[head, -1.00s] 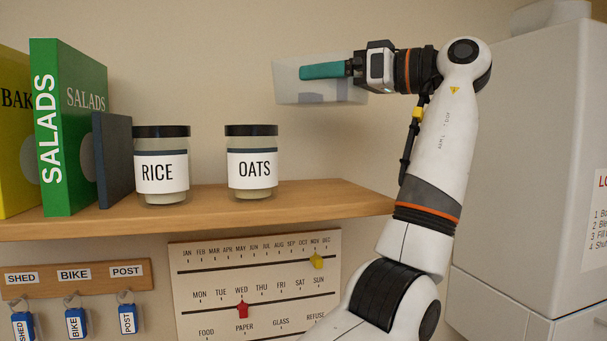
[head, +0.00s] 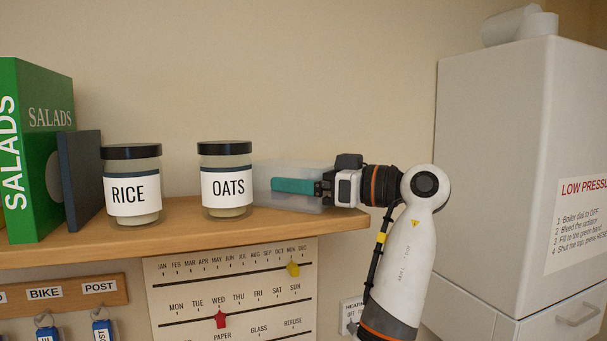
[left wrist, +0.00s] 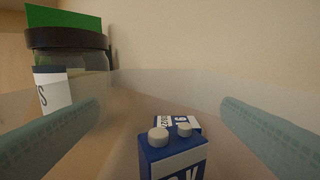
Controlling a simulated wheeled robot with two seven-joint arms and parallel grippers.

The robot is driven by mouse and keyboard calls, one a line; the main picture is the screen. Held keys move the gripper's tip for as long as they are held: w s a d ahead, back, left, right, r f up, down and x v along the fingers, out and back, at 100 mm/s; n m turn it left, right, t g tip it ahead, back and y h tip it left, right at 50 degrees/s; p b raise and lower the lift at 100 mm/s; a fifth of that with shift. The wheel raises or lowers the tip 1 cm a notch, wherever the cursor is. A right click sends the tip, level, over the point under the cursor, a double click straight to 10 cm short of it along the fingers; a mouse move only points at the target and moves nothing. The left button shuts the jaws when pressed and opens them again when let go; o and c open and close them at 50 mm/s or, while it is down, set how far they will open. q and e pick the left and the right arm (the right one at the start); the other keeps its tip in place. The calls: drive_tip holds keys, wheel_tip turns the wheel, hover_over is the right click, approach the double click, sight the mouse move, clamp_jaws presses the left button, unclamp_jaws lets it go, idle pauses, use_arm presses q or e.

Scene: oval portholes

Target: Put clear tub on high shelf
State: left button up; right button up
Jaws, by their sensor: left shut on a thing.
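The clear tub (head: 264,173) is a translucent box at the right end of the wooden high shelf (head: 150,243), just right of the OATS jar (head: 227,188). It is at or just above the shelf top; I cannot tell if it touches. My left gripper (head: 276,186), with teal fingers, is shut on the tub from the right. In the left wrist view its fingers (left wrist: 160,115) stand either side of the tub, with blue-and-white batteries (left wrist: 172,150) between them, seemingly inside the tub. My right gripper is not in view.
A RICE jar (head: 132,192), a dark thin book (head: 80,185) and a green SALADS book (head: 35,150) stand further left on the shelf. A white boiler (head: 495,150) stands right of my arm. A calendar board (head: 235,290) hangs below the shelf.

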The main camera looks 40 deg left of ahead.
use_arm(q)
drive_tip(key=shift+f, duration=0.1)
drive_tip(key=o, duration=0.8)
drive_tip(key=shift+d, duration=0.1)
drive_tip(key=shift+o, duration=0.2)
drive_tip(key=shift+r, duration=0.25)
drive_tip(key=b+v, duration=0.1)
drive_tip(key=v, duration=0.1)
drive_tip(key=b+v, duration=0.2)
drive_tip(key=shift+f, duration=0.4)
drive_tip(key=b+v, duration=0.1)
drive_tip(key=v, duration=0.2)
drive_tip(key=b+v, duration=0.1)
drive_tip(key=v, duration=0.3)
drive_tip(key=shift+r+b, duration=0.25)
drive_tip(key=shift+b, duration=0.05)
drive_tip(key=shift+w+d+r, duration=0.1)
drive_tip(key=shift+d, duration=0.35)
